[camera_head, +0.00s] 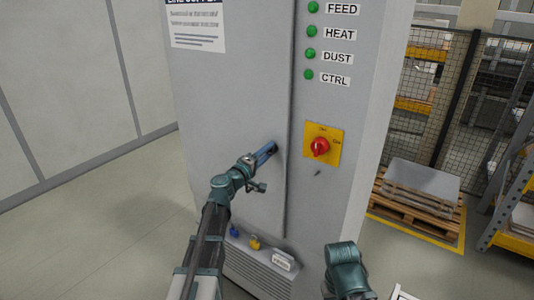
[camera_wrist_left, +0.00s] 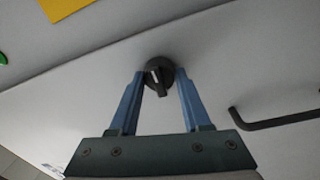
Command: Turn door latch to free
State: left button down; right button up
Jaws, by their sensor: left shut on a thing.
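The door latch is a small black round knob with a raised grip and a white mark (camera_wrist_left: 158,75), set in the grey cabinet door. My left gripper (camera_wrist_left: 160,90) has its two blue fingers on either side of the latch and is shut on it. In the head view the left gripper (camera_head: 267,151) reaches the door near its right edge, and its fingers mostly cover the latch. The grey cabinet door (camera_head: 232,100) lies flush with the cabinet front. My right arm shows at the bottom of the head view, but its fingers do not.
A red rotary switch (camera_head: 320,147) on a yellow plate (camera_head: 336,150) sits right of the door seam. Green lamps (camera_head: 311,31) are above it. A black bar handle (camera_wrist_left: 275,122) is beside the latch. Padlocks (camera_head: 254,243) hang below. A pallet (camera_head: 420,195) stands at right. Floor at left is clear.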

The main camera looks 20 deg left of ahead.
pick_arm(q)
jog(key=shift+c, duration=1.8)
grip_release()
jog(key=r+v, duration=0.1)
jog(key=v, duration=1.2)
jog(key=shift+s+f+b, duration=0.4)
jog(key=shift+f+b, duration=0.05)
jog(key=shift+f, duration=0.1)
jog(key=shift+a, duration=0.15)
jog(key=s+d+f+m+g+h, duration=0.1)
jog(key=s+d+f+m+g, duration=0.3)
jog(key=d, duration=0.4)
jog(key=s+d+f+m+g, duration=0.3)
jog(key=d+f+g, duration=0.1)
jog(key=d+f, duration=0.35)
jog(key=s+d+f+m+g+h, duration=0.1)
jog(key=s+d+f+m+g, duration=0.25)
jog(key=d, duration=0.45)
jog(key=s+a+f+m+g+y, duration=0.1)
jog(key=s+f+m+g+y, duration=0.3)
jog(key=s, duration=0.8)
notch_tip(320, 180, down, 5)
jog(key=g+y, duration=0.2)
jog(key=y, duration=0.3)
jog(key=shift+s+a+y, duration=0.3)
jog(key=shift+a+y, duration=0.05)
jog(key=shift+y, duration=0.05)
